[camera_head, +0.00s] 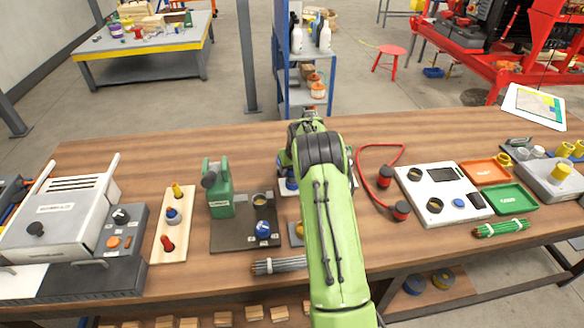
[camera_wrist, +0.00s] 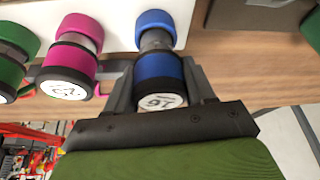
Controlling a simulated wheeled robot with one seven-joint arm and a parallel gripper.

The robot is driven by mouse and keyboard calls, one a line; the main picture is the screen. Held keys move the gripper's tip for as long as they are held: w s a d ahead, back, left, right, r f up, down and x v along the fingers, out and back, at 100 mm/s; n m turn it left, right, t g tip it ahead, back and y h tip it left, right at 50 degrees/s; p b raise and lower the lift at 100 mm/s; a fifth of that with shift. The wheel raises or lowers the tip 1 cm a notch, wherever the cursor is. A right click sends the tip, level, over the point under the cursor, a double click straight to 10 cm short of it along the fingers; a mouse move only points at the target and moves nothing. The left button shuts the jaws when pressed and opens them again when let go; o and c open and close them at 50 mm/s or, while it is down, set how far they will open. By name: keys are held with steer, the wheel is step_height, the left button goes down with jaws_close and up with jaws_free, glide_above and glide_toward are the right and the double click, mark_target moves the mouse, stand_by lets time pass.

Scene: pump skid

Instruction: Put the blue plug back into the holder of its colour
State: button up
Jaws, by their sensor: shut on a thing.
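The blue plug (camera_wrist: 158,68), with a white numbered end face, is between the two fingers of my gripper (camera_wrist: 158,82) in the wrist view. My gripper is shut on it. A blue collar (camera_wrist: 156,21) sits beyond the plug on a white panel (camera_wrist: 120,12). A grey metal part shows between the blue collar and the plug's blue band. The plug is roughly in line with the collar; I cannot tell how deep it sits. In the head view my arm hides the gripper and the plug.
Left of my gripper are a magenta plug (camera_wrist: 68,68) by a magenta collar (camera_wrist: 80,28) and a green plug (camera_wrist: 12,75), close to the left finger. In the head view, a green pump (camera_head: 217,190) stands left of my arm and a red cable (camera_head: 380,148) lies right.

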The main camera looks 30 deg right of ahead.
steer(key=shift+f+b, duration=0.6)
steer(key=shift+f, duration=0.2)
steer(key=o, duration=1.4)
steer(key=shift+c, duration=0.2)
steer(key=p+v, duration=0.2)
steer(key=v, duration=1.3)
steer(key=shift+r, duration=0.4)
steer(key=shift+s, duration=0.15)
